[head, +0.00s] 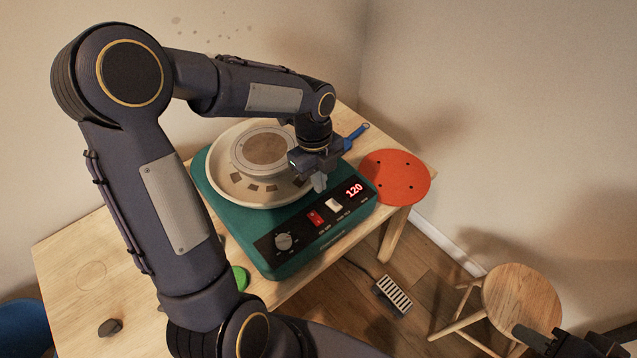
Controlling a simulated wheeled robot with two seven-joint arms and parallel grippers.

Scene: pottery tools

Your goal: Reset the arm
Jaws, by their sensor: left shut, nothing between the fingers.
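My left arm comes in from the left and arches over the wooden table. My left gripper (319,183) is shut and empty, pointing down above the front part of the green pottery wheel (266,244), close to its control panel. The wheel's pale round basin and turntable (262,150) lie to the left of the gripper, partly hidden by the arm. The red display reads 120. Part of my right arm's end (560,345) shows at the lower right corner, dark and cut off by the frame edge; its fingers cannot be made out clearly.
An orange-red disc (396,177) lies at the table's right corner, beside a blue-handled tool (355,134). A dark stone-like piece (110,327) and a green round item (240,277) are on the table (85,250). A wooden stool (521,304) and a striped pedal (393,295) stand on the floor.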

